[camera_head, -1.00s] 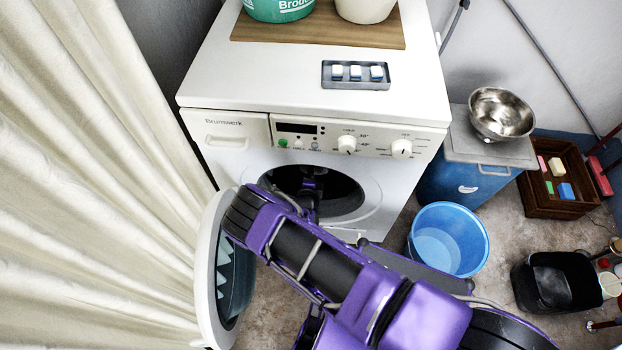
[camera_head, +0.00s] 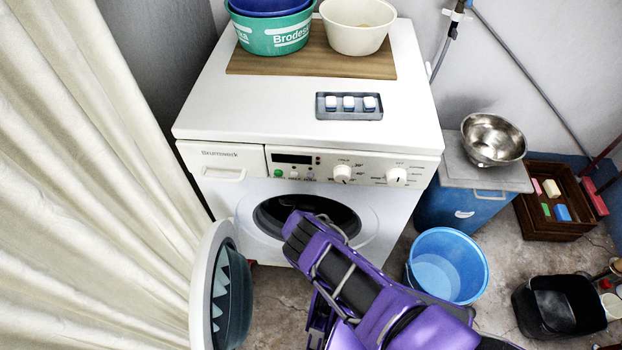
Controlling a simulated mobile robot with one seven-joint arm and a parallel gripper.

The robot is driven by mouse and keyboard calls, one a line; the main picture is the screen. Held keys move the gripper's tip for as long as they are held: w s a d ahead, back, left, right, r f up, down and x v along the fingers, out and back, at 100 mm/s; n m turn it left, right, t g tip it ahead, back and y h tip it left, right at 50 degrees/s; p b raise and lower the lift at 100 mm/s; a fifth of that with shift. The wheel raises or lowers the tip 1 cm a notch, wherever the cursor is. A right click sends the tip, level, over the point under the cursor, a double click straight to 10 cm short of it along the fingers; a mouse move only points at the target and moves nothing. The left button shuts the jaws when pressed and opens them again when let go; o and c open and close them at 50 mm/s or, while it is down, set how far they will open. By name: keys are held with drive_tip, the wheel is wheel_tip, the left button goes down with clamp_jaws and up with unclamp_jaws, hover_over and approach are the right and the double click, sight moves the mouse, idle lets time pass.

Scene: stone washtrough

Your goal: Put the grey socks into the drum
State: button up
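The drum opening (camera_head: 270,214) is a dark round hole in the front of the white washing machine (camera_head: 230,107). Its round door (camera_head: 208,285) stands open to the left. My purple and black arm reaches up from the bottom right and ends in front of the opening, covering its right part. My gripper's fingers are hidden behind the arm, so I cannot see whether they are open or hold anything. No grey socks show in this view; the inside of the drum is too dark to make out.
A blue bucket (camera_head: 447,265) stands on the floor right of the machine. A metal bowl (camera_head: 493,139) sits on a blue lidded bin (camera_head: 455,205). A wooden crate (camera_head: 540,228) and black tub (camera_head: 585,299) are further right. A cream curtain (camera_head: 90,200) hangs close on the left.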

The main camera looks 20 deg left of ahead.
drive_tip(key=shift+w+f, duration=0.1)
drive_tip(key=shift+w, duration=0.1)
drive_tip(key=o, duration=1.5)
drive_tip(key=shift+o, duration=0.2)
drive_tip(key=shift+s, duration=0.1)
